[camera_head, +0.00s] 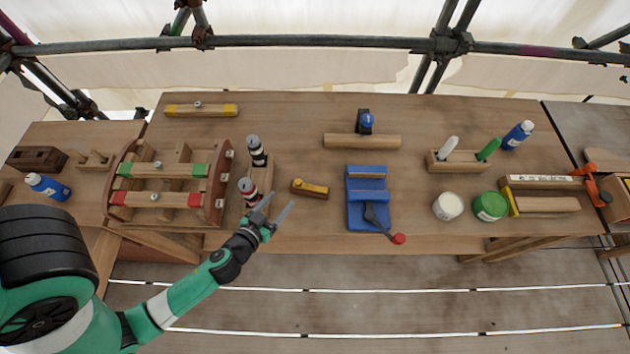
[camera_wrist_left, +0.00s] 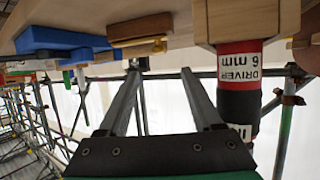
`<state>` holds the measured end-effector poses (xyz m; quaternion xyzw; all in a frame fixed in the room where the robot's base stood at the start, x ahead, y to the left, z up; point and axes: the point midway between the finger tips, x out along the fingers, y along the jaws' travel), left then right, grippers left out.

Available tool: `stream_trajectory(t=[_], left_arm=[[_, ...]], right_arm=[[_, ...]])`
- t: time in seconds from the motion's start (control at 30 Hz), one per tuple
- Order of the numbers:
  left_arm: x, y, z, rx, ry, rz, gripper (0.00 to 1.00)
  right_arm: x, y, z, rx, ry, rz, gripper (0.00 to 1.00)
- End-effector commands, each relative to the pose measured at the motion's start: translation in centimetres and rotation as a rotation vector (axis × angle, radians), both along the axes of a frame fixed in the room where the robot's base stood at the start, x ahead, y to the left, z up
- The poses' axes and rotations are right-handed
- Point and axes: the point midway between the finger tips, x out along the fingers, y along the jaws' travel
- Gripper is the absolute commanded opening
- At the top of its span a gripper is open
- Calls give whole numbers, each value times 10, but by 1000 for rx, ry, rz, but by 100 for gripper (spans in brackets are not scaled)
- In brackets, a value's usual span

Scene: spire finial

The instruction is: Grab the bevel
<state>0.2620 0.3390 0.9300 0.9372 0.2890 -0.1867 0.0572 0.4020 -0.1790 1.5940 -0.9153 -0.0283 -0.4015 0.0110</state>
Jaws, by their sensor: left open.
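A small brown wooden tool with a yellow piece on top (camera_head: 310,188) lies near the front middle of the bench; it may be the bevel, but I cannot tell for sure. It also seems to show in the left wrist view, a brown and yellow piece (camera_wrist_left: 140,30) at the upper left. My left gripper (camera_head: 278,207) is open and empty at the bench's front edge, left of and nearer than this tool. Its two fingers (camera_wrist_left: 160,85) stand apart with nothing between them. My right gripper is not in view.
Two drivers with banded handles (camera_head: 249,190) (camera_head: 256,152) stand in a wooden holder just left of my gripper; one reads "DRIVER 6 mm" in the wrist view (camera_wrist_left: 239,75). A blue vise (camera_head: 355,215) with a red-knobbed handle is to the right. A wooden rack (camera_head: 215,185) stands left.

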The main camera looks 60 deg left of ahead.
Motion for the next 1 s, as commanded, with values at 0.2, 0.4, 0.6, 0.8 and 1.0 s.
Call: stream_trajectory(t=[0.2,0.4,0.6,0.8,1.0], left_arm=[[26,18,-11,0,-1,6,66],[47,32,-24,0,0,1,66],[53,35,-28,0,-1,0,66],[78,51,-44,1,-2,1,66],[89,58,-49,0,-1,-1,66]], right_arm=[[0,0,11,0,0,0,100],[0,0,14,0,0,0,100],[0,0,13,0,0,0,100],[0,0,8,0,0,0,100],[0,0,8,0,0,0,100]])
